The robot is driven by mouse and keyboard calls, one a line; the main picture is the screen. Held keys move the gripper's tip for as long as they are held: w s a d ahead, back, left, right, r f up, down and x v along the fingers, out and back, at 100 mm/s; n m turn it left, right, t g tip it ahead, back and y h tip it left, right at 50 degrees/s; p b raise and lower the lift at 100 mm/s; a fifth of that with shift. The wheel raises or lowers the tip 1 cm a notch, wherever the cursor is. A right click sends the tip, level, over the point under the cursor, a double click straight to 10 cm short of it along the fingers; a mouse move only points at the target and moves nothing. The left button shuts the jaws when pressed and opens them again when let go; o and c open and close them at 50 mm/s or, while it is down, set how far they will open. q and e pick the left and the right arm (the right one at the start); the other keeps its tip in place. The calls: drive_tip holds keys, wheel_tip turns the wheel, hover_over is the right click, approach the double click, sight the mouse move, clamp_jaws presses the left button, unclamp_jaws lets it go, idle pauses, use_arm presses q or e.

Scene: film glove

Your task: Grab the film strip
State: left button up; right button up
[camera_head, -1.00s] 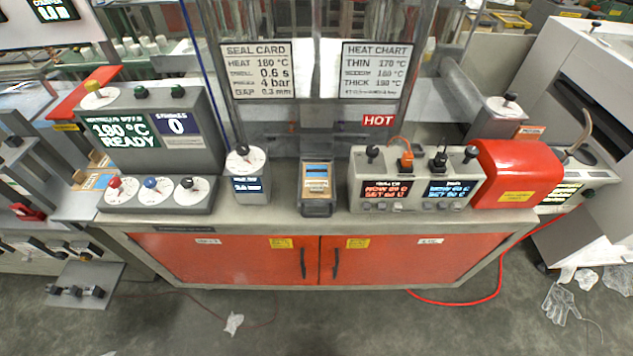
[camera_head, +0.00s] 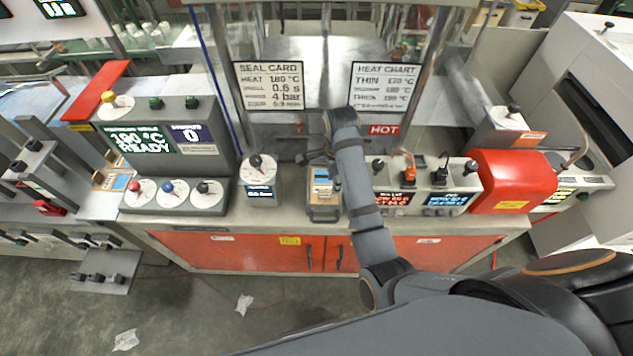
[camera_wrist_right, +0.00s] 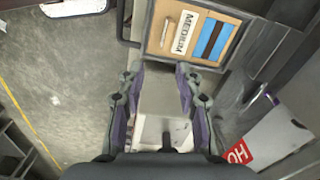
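No thing is plainly marked as a film strip. A small grey box (camera_head: 323,205) stands at the middle of the counter's front, with a tan top and blue bands. In the right wrist view its tan panel (camera_wrist_right: 197,30) carries a "MEDIUM" label, blue bands (camera_wrist_right: 211,38) and a small pale piece (camera_wrist_right: 168,31). My right gripper (camera_wrist_right: 160,72) is open, its two purple-padded fingers apart with nothing held between them. It is close to the box; the exact gap cannot be told. In the head view the arm partly hides the gripper. My left gripper is not in view.
A dial unit (camera_head: 259,170) stands left of the box, and a control panel (camera_head: 430,195) with knobs stands right. A red "HOT" sign (camera_head: 384,130) hangs behind. A red cover (camera_head: 512,178) sits at the counter's right end. Crumpled clear scraps (camera_head: 243,304) lie on the floor.

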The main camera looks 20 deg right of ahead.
sight(325, 191)
drive_tip(key=w+a+r+m, duration=0.1)
drive_tip(key=a+r+m, duration=0.1)
drive_tip(key=shift+w+r, duration=0.35)
drive_tip(key=shift+w, duration=0.05)
drive_tip(key=shift+s+f, duration=0.15)
drive_tip(key=shift+f, duration=0.15)
wheel_tip(325, 191, down, 4)
drive_tip(key=shift+r, duration=0.1)
drive_tip(key=shift+f, duration=0.6)
wheel_tip(325, 191, down, 4)
drive_tip(key=shift+s+a+p, duration=0.1)
drive_tip(key=shift+p, duration=1.05)
drive_tip(key=shift+f, duration=0.5)
clamp_jaws()
